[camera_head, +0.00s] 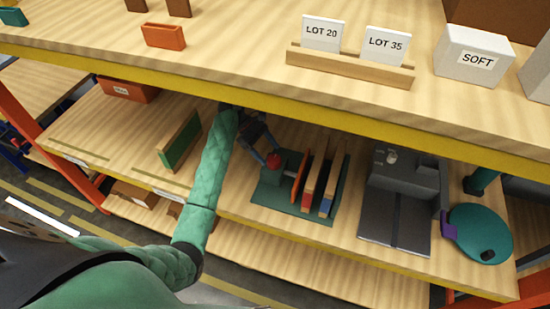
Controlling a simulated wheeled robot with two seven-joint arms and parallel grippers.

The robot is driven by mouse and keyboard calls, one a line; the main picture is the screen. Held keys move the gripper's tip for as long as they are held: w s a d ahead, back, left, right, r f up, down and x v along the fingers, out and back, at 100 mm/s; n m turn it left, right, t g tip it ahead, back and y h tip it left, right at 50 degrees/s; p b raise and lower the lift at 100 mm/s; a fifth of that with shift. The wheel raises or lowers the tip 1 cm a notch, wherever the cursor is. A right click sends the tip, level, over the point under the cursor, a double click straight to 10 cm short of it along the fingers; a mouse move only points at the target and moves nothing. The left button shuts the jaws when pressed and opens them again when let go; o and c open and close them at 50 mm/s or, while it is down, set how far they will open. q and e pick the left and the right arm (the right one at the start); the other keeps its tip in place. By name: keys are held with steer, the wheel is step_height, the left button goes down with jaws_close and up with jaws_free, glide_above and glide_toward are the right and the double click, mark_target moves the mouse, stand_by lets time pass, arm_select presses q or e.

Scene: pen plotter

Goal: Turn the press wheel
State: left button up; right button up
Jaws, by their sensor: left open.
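A small press stands on a dark green base (264,195) on the lower shelf. It has an upright red plate (299,178) with several upright boards (319,184) to its right. A round red part (273,160), which looks like the press wheel, sits at its left end. My left arm reaches in under the upper shelf. My left gripper (266,153) is open at the round red part, its fingers close to either side; I cannot tell whether they touch it. The upper shelf's edge is close above the gripper. My right gripper is not in view.
The upper shelf's yellow edge (180,85) runs above my arm. A green-faced board (180,143) stands left of it. A grey machine (395,225) and a teal disc (484,232) are to the right.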

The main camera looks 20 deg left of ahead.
mark_target(273, 158)
arm_select(q)
steer(key=p+x, duration=0.1)
steer(key=x, duration=0.2)
steer(key=shift+s, duration=0.15)
steer(key=shift+d+f, duration=0.15)
steer(key=shift+f, duration=0.3)
steer(key=shift+d, duration=0.2)
steer(key=c, duration=1)
